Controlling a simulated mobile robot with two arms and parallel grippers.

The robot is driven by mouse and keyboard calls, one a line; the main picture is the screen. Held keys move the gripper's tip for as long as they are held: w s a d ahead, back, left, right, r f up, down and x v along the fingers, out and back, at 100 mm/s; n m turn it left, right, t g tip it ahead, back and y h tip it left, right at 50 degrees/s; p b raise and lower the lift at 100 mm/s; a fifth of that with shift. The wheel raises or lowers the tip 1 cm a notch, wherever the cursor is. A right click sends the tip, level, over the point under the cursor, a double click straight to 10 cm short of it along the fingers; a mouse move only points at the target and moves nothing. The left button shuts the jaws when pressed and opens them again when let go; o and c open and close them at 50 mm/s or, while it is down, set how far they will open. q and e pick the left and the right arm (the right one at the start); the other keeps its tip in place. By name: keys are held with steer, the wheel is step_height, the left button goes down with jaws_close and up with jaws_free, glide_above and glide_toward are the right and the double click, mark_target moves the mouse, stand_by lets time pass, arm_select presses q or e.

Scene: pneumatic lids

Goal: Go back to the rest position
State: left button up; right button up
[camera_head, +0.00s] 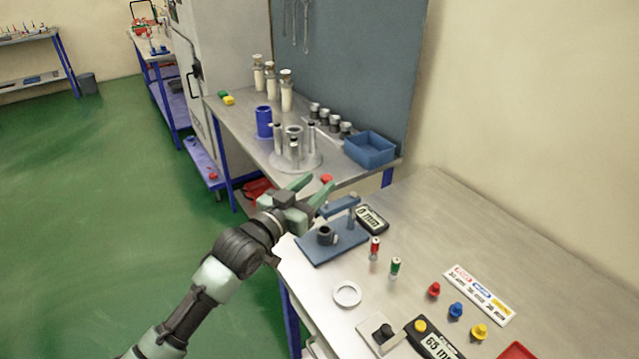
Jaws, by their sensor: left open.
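My left gripper (312,189) is open and empty. It is at the far left corner of the near table (510,262), its fingers pointing up and to the right. My left arm comes in from the bottom left, over the green floor. A blue fixture plate (322,250) with a dark cylindrical part on it lies just below and right of the gripper. I cannot tell whether the gripper is above the fixture's edge or beside it. My right gripper is not in view.
The near table holds a red-topped vial (375,248), a green-topped vial (395,267), a white ring (347,294), small coloured knobs and a label card (479,293). A back bench carries a blue bin (370,150), a blue cup (264,122) and several cylinders. The floor at left is clear.

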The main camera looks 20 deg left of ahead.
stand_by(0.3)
arm_select(q)
steer(key=s+d+f+g, duration=0.1)
steer(key=s+f+g, duration=0.1)
steer(key=s+f, duration=0.2)
steer(key=s+d+f+g+y, duration=0.1)
steer(key=s+f+g, duration=0.1)
steer(key=s+f, duration=0.3)
steer(key=s+d+f+g+y, duration=0.1)
steer(key=s+f+g, duration=0.1)
steer(key=s+f, duration=0.3)
steer(key=shift+s+f, duration=0.25)
steer(key=shift+f, duration=0.6)
steer(key=s+a+f+n+g+y, duration=0.1)
steer(key=s+f+g, duration=0.25)
steer(key=s, duration=0.75)
steer(key=s+a+f+g+y, duration=0.1)
steer(key=s+f+g, duration=0.3)
steer(key=s, duration=0.8)
step_height(320, 180, down, 28)
steer(key=s+g+b, duration=0.1)
steer(key=g+b, duration=0.1)
steer(key=s+a+f+b, duration=0.1)
steer(key=s+a+f, duration=0.2)
steer(key=s+f, duration=1.4)
steer(key=shift+g+y, duration=0.3)
steer(key=shift+g, duration=0.15)
